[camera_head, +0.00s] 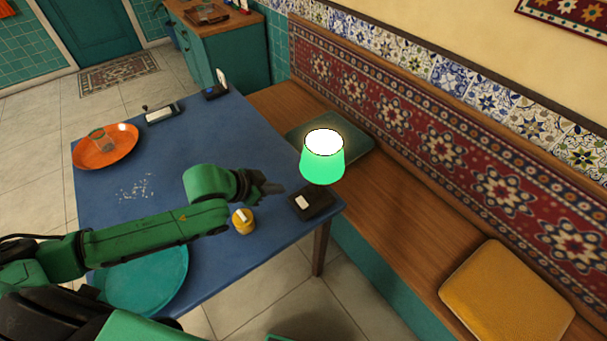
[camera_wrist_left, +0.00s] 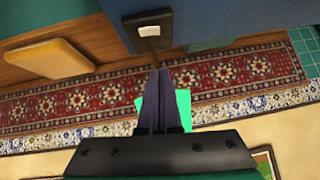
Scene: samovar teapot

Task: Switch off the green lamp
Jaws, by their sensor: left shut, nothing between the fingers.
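The green lamp (camera_head: 322,165) is lit, with a bright white top and a glowing green shade, at the table's right corner. Its dark base (camera_head: 322,205) carries a pale switch (camera_head: 302,202) on the side toward my arm. My left gripper (camera_head: 272,187) is shut and empty, a little left of the shade and base, apart from them in this view. In the left wrist view the shut fingers (camera_wrist_left: 160,72) point toward the dark base (camera_wrist_left: 130,28) and its pale switch (camera_wrist_left: 149,30). The shade (camera_wrist_left: 183,105) is partly hidden behind the fingers there. My right gripper is not seen.
A yellow pot (camera_head: 243,227) stands on the blue table (camera_head: 235,130) just below my left wrist. An orange tray (camera_head: 84,158) holding a glass and a teal plate (camera_head: 150,280) lie to the left. A wooden bench (camera_head: 405,213) with cushions borders the table's right.

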